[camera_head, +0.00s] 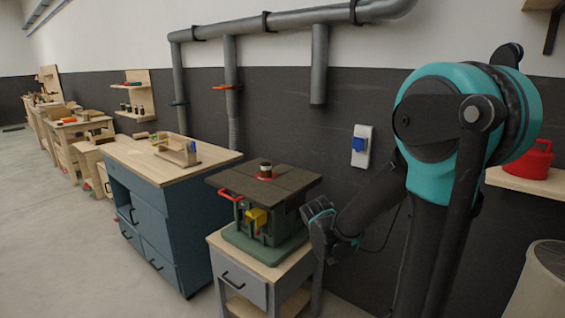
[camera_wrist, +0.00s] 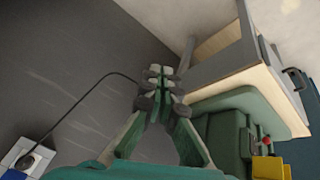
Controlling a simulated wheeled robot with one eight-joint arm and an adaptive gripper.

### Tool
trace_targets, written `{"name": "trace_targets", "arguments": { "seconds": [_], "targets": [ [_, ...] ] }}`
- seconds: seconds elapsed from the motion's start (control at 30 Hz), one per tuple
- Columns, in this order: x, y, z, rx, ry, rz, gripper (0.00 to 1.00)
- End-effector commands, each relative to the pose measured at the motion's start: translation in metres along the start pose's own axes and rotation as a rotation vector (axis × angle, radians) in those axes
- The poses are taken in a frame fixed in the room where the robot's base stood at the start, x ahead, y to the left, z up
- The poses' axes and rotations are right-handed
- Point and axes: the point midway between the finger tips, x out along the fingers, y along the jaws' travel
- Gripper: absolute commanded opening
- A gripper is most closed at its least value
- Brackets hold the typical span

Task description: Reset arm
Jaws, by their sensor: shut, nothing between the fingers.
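My gripper (camera_head: 322,228) hangs from my dark and teal arm, just right of a green bench machine in the head view. In the wrist view its two fingers come together at the tips (camera_wrist: 160,78). They are shut with nothing between them. The fingers point toward the dark wall and the floor beside the wooden stand. I cannot tell the exact gap between the gripper and the machine.
The green machine (camera_head: 262,205) stands on a small drawer stand (camera_head: 240,283). A blue workbench (camera_head: 150,215) is to its left. A wall socket (camera_head: 361,146) and a shelf with a red can (camera_head: 528,160) are to the right. A cable (camera_wrist: 80,105) runs along the wall. Floor at left is clear.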

Motion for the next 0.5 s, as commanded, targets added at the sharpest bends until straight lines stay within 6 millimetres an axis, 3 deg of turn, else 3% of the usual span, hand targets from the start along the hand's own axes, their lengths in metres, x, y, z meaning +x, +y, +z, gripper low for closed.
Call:
{"name": "trace_targets", "arguments": {
  "seconds": [0.03, 0.2, 0.5],
  "targets": [
    [-0.003, 0.013, 0.015, -0.008, -0.016, -0.025, 0.0],
    [-0.012, 0.039, 0.063, -0.056, -0.048, -0.127, 0.0],
    [-0.022, 0.054, 0.129, -0.113, -0.038, -0.275, 0.0]
  ]
}}
